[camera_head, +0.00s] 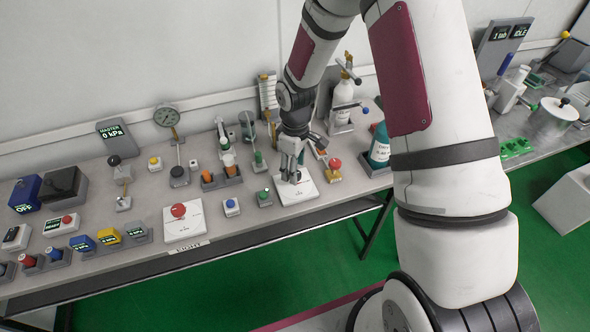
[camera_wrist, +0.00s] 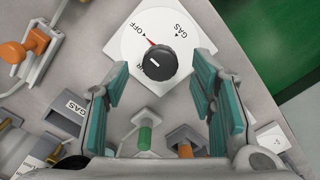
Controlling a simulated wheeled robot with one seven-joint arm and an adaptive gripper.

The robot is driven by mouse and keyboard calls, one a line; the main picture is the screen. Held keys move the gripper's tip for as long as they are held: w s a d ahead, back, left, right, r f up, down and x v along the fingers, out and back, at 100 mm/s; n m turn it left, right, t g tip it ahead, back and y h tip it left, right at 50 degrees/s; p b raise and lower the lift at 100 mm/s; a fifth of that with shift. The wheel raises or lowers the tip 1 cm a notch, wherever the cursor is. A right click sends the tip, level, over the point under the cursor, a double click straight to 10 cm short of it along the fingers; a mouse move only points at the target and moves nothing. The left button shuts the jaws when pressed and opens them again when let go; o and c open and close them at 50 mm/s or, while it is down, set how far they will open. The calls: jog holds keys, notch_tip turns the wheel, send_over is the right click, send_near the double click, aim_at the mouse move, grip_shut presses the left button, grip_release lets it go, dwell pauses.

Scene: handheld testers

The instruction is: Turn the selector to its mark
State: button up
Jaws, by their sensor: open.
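The selector is a round black knob (camera_wrist: 157,63) on a white dial on a square white plate (camera_wrist: 205,40). A short white line shows on the knob. The dial reads OFF, GAS and AIR, with AIR partly hidden by the knob. A small red pointer at the knob's edge points toward OFF. In the head view the plate (camera_head: 307,190) lies near the bench's front edge, its knob hidden beneath my gripper (camera_head: 291,172). My gripper (camera_wrist: 161,72) is open, its teal fingers on either side of the knob in the wrist view.
A plate with a red knob (camera_head: 178,210) lies to the left. A small device with a green button (camera_head: 264,197) and a red-knobbed device (camera_head: 335,166) flank the selector closely. A dark green bottle (camera_head: 379,150) stands to the right. Several other testers crowd the bench.

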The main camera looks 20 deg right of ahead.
notch_tip(320, 180, up, 10)
dwell(0.4)
jog(key=shift+r, duration=0.15)
jog(key=s+r+m+t+h, duration=0.1)
jog(key=s+r+m+t, duration=0.15)
jog(key=s+r, duration=0.65)
jog(key=s+r+m+t, duration=0.1)
jog(key=s+r+m, duration=0.3)
jog(key=s+r, duration=0.55)
jog(key=s+r+m+t+y, duration=0.1)
jog(key=s+r+m, duration=0.1)
jog(key=s+r, duration=0.2)
jog(key=s, duration=0.3)
jog(key=shift+s+d+r, duration=0.15)
jog(key=shift+s+r, duration=0.1)
jog(key=shift+s, duration=0.15)
jog(key=shift+m, duration=0.25)
